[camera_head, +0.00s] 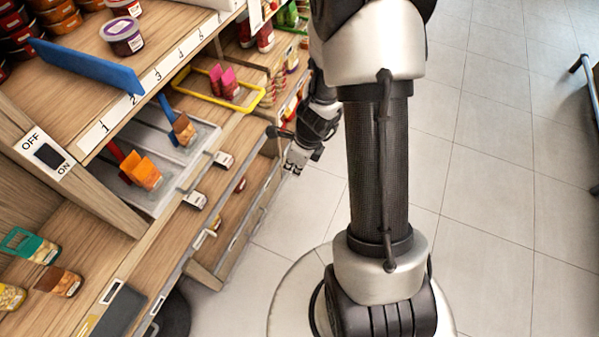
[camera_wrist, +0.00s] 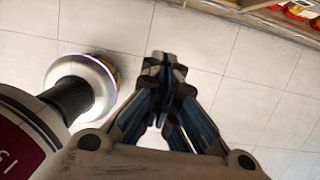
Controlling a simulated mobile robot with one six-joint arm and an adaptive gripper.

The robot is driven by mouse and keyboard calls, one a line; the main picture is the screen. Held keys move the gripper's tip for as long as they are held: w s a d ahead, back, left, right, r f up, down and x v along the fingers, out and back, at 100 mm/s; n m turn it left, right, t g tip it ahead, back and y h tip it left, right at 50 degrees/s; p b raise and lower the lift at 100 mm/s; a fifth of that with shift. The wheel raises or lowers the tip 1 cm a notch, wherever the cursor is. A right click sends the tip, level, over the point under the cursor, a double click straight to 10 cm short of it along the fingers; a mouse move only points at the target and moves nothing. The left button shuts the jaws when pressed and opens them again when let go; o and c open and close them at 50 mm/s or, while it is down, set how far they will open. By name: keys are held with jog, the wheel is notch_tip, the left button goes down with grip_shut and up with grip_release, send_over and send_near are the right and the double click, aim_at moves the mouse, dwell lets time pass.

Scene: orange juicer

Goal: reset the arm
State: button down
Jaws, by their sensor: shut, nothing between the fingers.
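My gripper (camera_head: 296,158) hangs over the floor just right of the shelf unit's lower drawers in the head view, partly behind my arm. In the wrist view my gripper (camera_wrist: 162,62) has its fingertips together, with nothing between them. Bare floor tiles (camera_wrist: 205,45) lie beyond the fingertips. My arm's large link stands upright in the middle of the head view and hides some of the floor behind it.
A wooden shelf unit (camera_head: 190,228) fills the left, with an ON/OFF switch (camera_head: 47,156), a blue divider (camera_head: 85,64), a yellow frame (camera_head: 218,100) and several jars and food packs. Open tiled floor (camera_head: 500,190) lies to the right. A dark bar (camera_head: 588,85) stands at the right edge.

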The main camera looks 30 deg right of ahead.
jog(key=shift+s+d, duration=0.3)
jog(key=shift+s, duration=0.1)
jog(key=s+a+r+n+t, duration=0.1)
jog(key=a+r+n, duration=0.3)
jog(key=r+n, duration=0.4)
jog(key=s+a+r+n, duration=0.1)
jog(key=a+r+n, duration=0.4)
jog(key=r, duration=0.5)
jog(key=s+r+n, duration=0.5)
jog(key=s+n, duration=0.2)
jog(key=n, duration=0.1)
jog(key=s+r+n+t+h, duration=0.1)
jog(key=s+r+n, duration=0.4)
jog(key=s+n, duration=0.2)
jog(key=shift+s+a+n+h, duration=0.2)
jog(key=shift+a+n+h, duration=0.1)
jog(key=shift+n, duration=0.1)
jog(key=shift+r, duration=0.1)
